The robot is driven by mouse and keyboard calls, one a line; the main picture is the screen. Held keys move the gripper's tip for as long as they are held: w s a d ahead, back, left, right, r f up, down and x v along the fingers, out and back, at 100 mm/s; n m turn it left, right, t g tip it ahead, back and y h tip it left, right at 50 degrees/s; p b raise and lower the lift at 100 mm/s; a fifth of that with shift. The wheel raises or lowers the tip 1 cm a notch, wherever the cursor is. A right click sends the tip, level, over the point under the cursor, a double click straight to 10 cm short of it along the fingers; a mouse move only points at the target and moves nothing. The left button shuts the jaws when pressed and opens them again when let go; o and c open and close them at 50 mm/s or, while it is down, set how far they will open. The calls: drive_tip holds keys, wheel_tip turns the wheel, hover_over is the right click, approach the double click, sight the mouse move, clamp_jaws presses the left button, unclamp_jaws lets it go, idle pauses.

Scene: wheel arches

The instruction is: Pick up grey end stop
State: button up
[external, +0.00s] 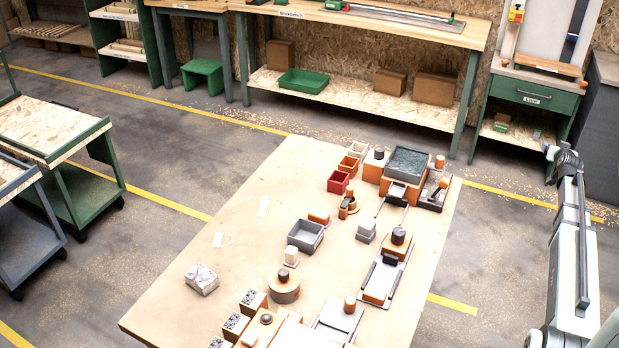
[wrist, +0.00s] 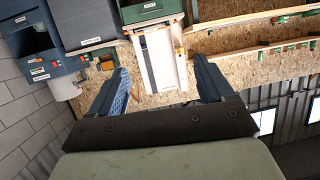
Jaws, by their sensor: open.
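A small light-grey stepped block (external: 366,231), which may be the grey end stop, sits on the workbench right of the middle in the external view. I cannot tell for sure that it is the end stop. My gripper (wrist: 162,80) is open and empty in the wrist view, its two blue fingers spread wide. It points at a wall with cabinets and shelves, away from the tabletop. In the external view my arm stands upright at the right edge, well apart from the block; the fingers are not clear there. The wrist view shows no end stop.
The wooden workbench (external: 240,240) has an open area on its left. A grey tray (external: 305,237) lies left of the block, and a black knobbed fixture (external: 398,237) is close on its right.

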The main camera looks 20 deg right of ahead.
drive_tip(key=w+a+r+n+t+y, duration=0.15)
drive_tip(key=w+a+r, duration=0.35)
drive_tip(key=r, duration=0.5)
drive_tip(key=w+a+f+n+g+y, duration=0.2)
drive_tip(key=w+a+n+y, duration=0.15)
drive_tip(key=a, duration=1.05)
drive_tip(key=w+a+f+n+g+y, duration=0.1)
drive_tip(key=w+a+f+n+y, duration=0.3)
drive_tip(key=a, duration=1)
drive_tip(key=n+g, duration=0.7)
drive_tip(key=g, duration=0.2)
hover_over(367, 223)
wheel_tip(367, 223, down, 3)
drive_tip(key=f, duration=0.6)
drive_tip(key=shift+s+d+f, duration=0.25)
drive_tip(key=shift+f, duration=0.1)
drive_tip(key=shift+w+a+f, duration=0.1)
drive_tip(key=shift+w+f, duration=0.05)
drive_tip(key=shift+f, duration=1.55)
drive_tip(key=shift+w+a+f, duration=0.1)
drive_tip(key=shift+f, duration=1.55)
